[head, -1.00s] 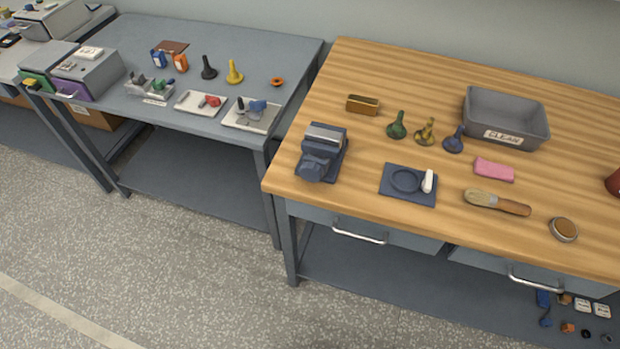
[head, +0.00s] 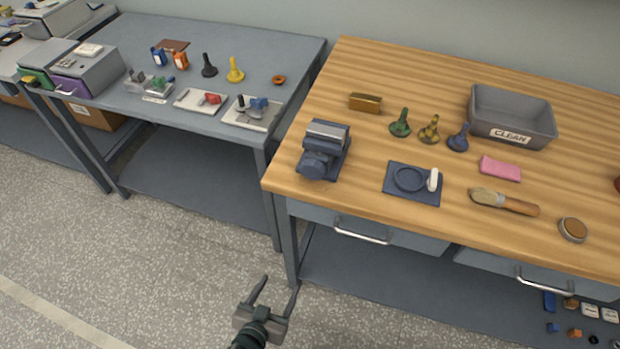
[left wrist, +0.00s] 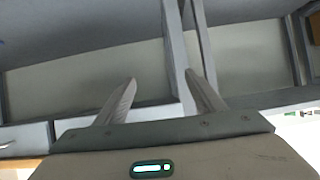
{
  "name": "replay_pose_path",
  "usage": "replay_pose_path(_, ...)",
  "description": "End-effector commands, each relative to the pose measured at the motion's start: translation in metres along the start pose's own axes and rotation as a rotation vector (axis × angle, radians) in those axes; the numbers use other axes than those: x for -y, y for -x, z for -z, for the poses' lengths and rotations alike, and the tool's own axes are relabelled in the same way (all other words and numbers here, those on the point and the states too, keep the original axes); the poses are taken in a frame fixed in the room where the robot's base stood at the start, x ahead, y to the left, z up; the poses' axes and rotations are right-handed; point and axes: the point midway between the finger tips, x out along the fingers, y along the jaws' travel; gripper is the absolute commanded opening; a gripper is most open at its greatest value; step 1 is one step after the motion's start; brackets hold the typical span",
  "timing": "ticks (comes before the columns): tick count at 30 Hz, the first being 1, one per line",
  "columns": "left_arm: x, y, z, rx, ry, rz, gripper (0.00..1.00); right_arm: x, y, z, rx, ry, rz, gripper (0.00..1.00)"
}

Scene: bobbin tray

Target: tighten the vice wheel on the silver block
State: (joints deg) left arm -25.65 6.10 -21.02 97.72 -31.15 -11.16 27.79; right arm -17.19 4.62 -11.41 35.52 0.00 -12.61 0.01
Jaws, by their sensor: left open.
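A blue-grey vice (head: 322,153) stands at the left end of the wooden bench. The silver block (head: 327,131) lies at its top, between or on the jaws; I cannot tell which. The round vice wheel (head: 313,166) is on the vice's front side. My left gripper (head: 276,287) is open and empty, low in front of the wooden bench, below and apart from the vice. Its two spread fingers also show in the left wrist view (left wrist: 160,95), with nothing between them. My right gripper is not in view.
The wooden bench (head: 350,70) holds a blue mat (head: 398,193), a brush (head: 503,202), a pink sponge (head: 500,168), several coloured bobbin-like pieces and a grey CLEAN bin (head: 540,125). Drawer handles (head: 362,234) stick out at the front. A grey table (head: 290,45) stands to the left.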

Motion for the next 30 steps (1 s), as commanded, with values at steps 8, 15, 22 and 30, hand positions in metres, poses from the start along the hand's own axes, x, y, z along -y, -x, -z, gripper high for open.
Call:
replay_pose_path(8,-0.017,0.058,0.175,-0.348,0.041,-0.016,0.63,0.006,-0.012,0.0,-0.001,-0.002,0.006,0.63)
replay_pose_path(15,-0.018,0.097,0.238,-0.48,0.065,-0.02,0.63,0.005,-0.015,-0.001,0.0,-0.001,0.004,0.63)
replay_pose_path(22,-0.018,0.101,0.244,-0.493,0.068,-0.021,0.63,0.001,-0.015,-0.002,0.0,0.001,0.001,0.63)
replay_pose_path(30,-0.017,0.099,0.245,-0.492,0.068,-0.02,0.63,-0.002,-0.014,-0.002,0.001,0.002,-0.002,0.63)
